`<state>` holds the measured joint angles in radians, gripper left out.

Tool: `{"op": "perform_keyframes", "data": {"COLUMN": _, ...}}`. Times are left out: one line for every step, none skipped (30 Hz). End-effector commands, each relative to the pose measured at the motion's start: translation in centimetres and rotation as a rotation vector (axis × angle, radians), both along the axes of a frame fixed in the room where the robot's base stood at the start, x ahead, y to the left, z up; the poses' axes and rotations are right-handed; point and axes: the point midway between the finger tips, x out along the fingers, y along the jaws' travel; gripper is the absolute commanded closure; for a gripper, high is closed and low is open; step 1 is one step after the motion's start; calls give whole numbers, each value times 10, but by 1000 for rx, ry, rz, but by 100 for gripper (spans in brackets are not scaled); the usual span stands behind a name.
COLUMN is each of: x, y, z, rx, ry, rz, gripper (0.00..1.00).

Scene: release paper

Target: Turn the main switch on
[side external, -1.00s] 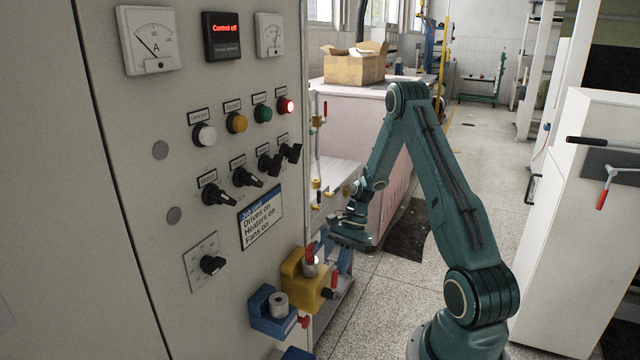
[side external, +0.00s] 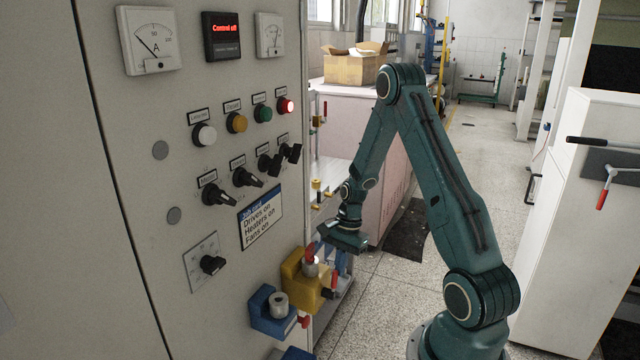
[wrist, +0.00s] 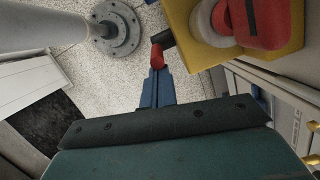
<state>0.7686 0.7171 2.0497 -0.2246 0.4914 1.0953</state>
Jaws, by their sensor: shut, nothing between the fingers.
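The control panel (side external: 160,120) fills the left of the side view. A rotary switch (side external: 212,264) with a black knob sits on a square plate low on it. A row of black rotary switches (side external: 244,177) is above, with labels too small to read surely; I cannot tell which is the main switch. The display (side external: 222,37) reads "Control off". My gripper (side external: 341,265) is right of the panel, pointing down, apart from these switches. In the wrist view my gripper (wrist: 157,76) appears shut and empty, near a black knob with a red end (wrist: 158,52).
A yellow box (side external: 298,281) with a red handle (side external: 310,253) and a blue box (side external: 268,313) project from the panel's lower right, close to my gripper. A job card (side external: 261,217) is on the panel. The red lamp (side external: 285,105) glows.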

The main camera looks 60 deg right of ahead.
Motion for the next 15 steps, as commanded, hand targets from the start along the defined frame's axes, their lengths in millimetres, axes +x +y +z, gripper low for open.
{"op": "perform_keyframes", "data": {"x": -1, "y": 3, "z": 2, "rx": -16, "ry": 0, "rz": 5, "gripper": 100}}
{"op": "perform_keyframes", "data": {"x": -1, "y": 5, "z": 3, "rx": -23, "ry": -1, "rz": 5, "gripper": 100}}
{"op": "perform_keyframes", "data": {"x": -1, "y": 7, "z": 4, "rx": -24, "ry": -2, "rz": 5, "gripper": 100}}
{"op": "perform_keyframes", "data": {"x": 0, "y": 9, "z": 4, "rx": -23, "ry": -1, "rz": 4, "gripper": 100}}
{"op": "perform_keyframes", "data": {"x": -1, "y": 10, "z": 4, "rx": -22, "ry": -1, "rz": 4, "gripper": 100}}
{"op": "perform_keyframes", "data": {"x": -1, "y": 10, "z": 5, "rx": -22, "ry": -1, "rz": 3, "gripper": 100}}
{"op": "perform_keyframes", "data": {"x": -1, "y": 10, "z": 5, "rx": -21, "ry": -1, "rz": 3, "gripper": 100}}
{"op": "perform_keyframes", "data": {"x": -1, "y": 10, "z": 5, "rx": -21, "ry": -1, "rz": 3, "gripper": 100}}
{"op": "perform_keyframes", "data": {"x": -1, "y": 10, "z": 4, "rx": -21, "ry": -1, "rz": 3, "gripper": 100}}
{"op": "perform_keyframes", "data": {"x": -1, "y": 10, "z": 4, "rx": -20, "ry": -1, "rz": 3, "gripper": 100}}
{"op": "perform_keyframes", "data": {"x": -1, "y": 10, "z": 4, "rx": -20, "ry": -1, "rz": 3, "gripper": 100}}
{"op": "perform_keyframes", "data": {"x": -1, "y": 10, "z": 4, "rx": -20, "ry": -1, "rz": 3, "gripper": 100}}
{"op": "perform_keyframes", "data": {"x": -1, "y": 10, "z": 4, "rx": -20, "ry": -1, "rz": 3, "gripper": 100}}
{"op": "perform_keyframes", "data": {"x": -1, "y": 10, "z": 4, "rx": -20, "ry": -1, "rz": 3, "gripper": 100}}
{"op": "perform_keyframes", "data": {"x": -1, "y": 10, "z": 4, "rx": -20, "ry": -1, "rz": 3, "gripper": 100}}
